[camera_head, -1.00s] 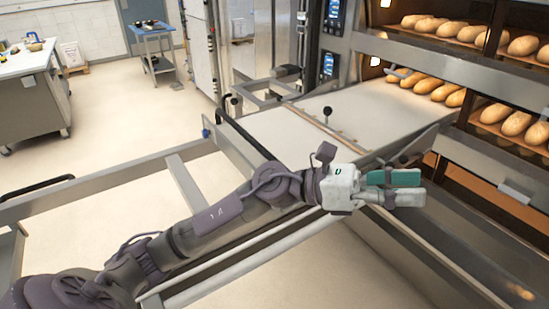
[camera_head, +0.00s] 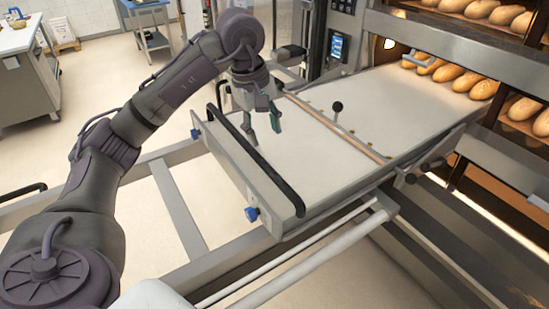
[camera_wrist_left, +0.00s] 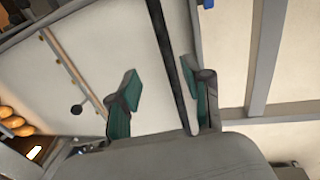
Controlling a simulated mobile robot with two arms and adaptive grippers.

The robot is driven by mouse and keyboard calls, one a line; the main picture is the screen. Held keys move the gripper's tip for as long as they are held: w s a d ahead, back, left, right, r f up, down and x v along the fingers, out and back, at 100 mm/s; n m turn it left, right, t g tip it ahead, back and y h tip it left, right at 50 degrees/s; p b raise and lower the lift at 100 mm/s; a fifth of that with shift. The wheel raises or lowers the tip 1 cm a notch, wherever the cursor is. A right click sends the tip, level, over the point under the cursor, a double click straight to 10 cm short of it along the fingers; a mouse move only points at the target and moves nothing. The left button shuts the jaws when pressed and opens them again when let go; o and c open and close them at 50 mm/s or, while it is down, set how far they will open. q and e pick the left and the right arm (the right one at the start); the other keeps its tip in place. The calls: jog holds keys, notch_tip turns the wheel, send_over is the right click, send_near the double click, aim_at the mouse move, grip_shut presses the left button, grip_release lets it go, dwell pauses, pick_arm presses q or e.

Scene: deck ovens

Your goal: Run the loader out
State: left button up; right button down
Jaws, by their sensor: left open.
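The loader (camera_head: 330,165) is a pale flat board on a metal frame, with its far end at the oven mouth. A long black handle bar (camera_head: 262,165) runs along its near-left end, and a black knob (camera_head: 337,106) stands on its crossbar. My left gripper (camera_head: 264,133) points down over the handle bar, fingers open and empty. In the left wrist view the bar (camera_wrist_left: 172,60) runs between the open fingers (camera_wrist_left: 160,80); I cannot tell whether they touch it. My right gripper is not in view.
Deck ovens (camera_head: 460,55) with rows of loaves (camera_head: 445,73) stand at the right. Metal frame rails (camera_head: 180,210) lie at the near left. A steel table (camera_head: 25,85) and a blue trolley (camera_head: 150,40) stand at the back left. The floor between is clear.

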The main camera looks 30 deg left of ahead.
aim_at(275, 175)
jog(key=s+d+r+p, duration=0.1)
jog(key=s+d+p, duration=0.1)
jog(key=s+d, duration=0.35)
pick_arm(q)
jog(key=f, duration=0.2)
jog(key=d+f, duration=0.1)
jog(key=f, duration=0.2)
jog(key=d+f, duration=0.1)
jog(key=f, duration=0.2)
jog(key=shift+s+f+p, duration=0.1)
jog(key=shift+f+p, duration=0.05)
jog(key=shift+p, duration=0.2)
jog(key=f, duration=0.2)
jog(key=f+p, duration=0.1)
jog(key=shift+w+d+f, duration=0.1)
jog(key=shift+w+d, duration=0.1)
jog(key=shift+w, duration=0.1)
jog(key=shift+f, duration=0.2)
jog(key=shift+w+f, duration=0.1)
jog(key=shift+f, duration=0.15)
jog(key=shift+r, duration=0.1)
jog(key=c, duration=0.8)
grip_shut()
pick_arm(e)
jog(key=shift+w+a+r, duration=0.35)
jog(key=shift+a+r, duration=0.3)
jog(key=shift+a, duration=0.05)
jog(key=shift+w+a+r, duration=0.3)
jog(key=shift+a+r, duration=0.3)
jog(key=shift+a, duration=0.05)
